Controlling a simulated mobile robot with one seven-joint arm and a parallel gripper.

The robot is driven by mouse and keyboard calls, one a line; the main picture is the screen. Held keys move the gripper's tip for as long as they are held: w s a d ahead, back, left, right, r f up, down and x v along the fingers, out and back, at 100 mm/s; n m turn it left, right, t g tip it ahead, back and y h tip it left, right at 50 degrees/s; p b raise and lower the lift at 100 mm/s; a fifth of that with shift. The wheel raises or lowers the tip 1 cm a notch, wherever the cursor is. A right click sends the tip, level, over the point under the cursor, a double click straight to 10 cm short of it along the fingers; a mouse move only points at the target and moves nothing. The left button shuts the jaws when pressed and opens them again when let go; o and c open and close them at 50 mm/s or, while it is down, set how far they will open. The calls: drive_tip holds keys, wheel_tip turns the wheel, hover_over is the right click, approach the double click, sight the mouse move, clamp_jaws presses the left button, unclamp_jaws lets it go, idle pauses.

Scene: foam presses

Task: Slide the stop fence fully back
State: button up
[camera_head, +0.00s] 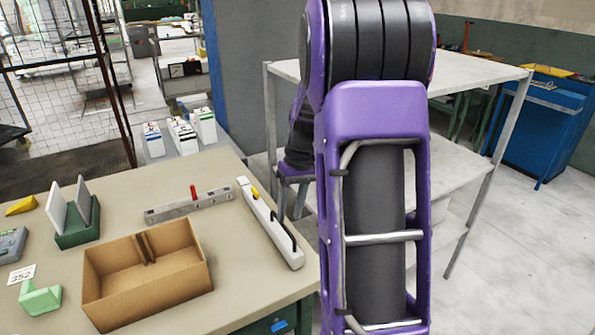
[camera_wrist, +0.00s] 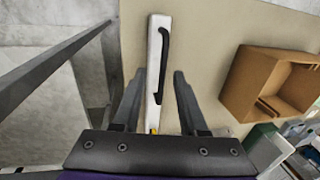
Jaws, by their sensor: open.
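A grey metal bar with a red knob (camera_head: 190,205) lies on the table behind the cardboard box; it looks like the stop fence, but I cannot be sure. A long white bar with a black handle and a yellow part (camera_head: 270,222) lies near the table's right edge. In the wrist view the white bar (camera_wrist: 153,62) runs up the picture between the fingers. My gripper (camera_wrist: 158,76) is open, with one finger on each side of that bar and nothing held. Contact or height above it cannot be told. In the head view my gripper (camera_head: 293,190) is partly hidden by my arm.
An open cardboard box (camera_head: 105,310) stands left of the bars, with a green holder (camera_head: 78,236) of upright plates behind it. White boxes (camera_head: 183,135) stand beyond the table. A metal shelf rack (camera_head: 275,110) stands right, behind my arm. Bare tabletop lies between box and white bar.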

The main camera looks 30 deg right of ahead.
drive_tip(key=d+r+p, duration=0.1)
drive_tip(key=d+r, duration=0.2)
drive_tip(key=r, duration=1.2)
drive_tip(key=shift+f, duration=0.1)
